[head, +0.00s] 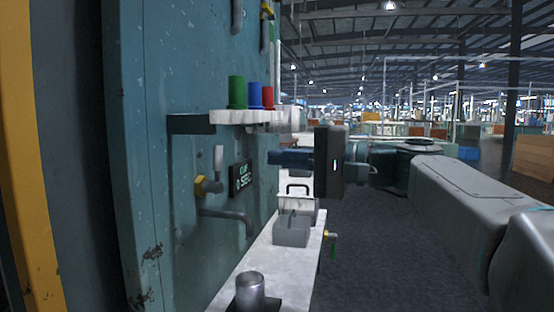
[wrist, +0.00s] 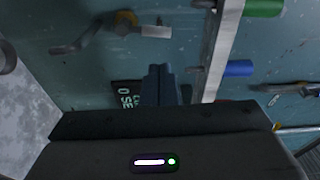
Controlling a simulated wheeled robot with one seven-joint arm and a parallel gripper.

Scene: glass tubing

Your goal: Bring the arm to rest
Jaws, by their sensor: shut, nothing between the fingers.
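My gripper (head: 272,158) is at the middle of the head view, in front of the teal wall panel (head: 165,160). Its fingers point left toward the panel, below the shelf and above the bench. In the wrist view the fingers (wrist: 160,75) are together, with nothing between them. Behind them a dark sign (wrist: 126,95) with pale letters is partly hidden; the sign also shows whole in the head view (head: 241,178). My arm reaches in from the right of the head view. I cannot tell whether the fingertips touch the panel.
A white shelf (head: 226,117) holds green (head: 237,92), blue (head: 255,95) and red (head: 267,97) cylinders above my gripper. Below, a pale bench (head: 262,270) carries a grey box (head: 292,230) and a metal cup (head: 250,287). A valve (head: 207,185) and spout (head: 232,218) jut from the panel. Open floor (head: 385,245) lies right.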

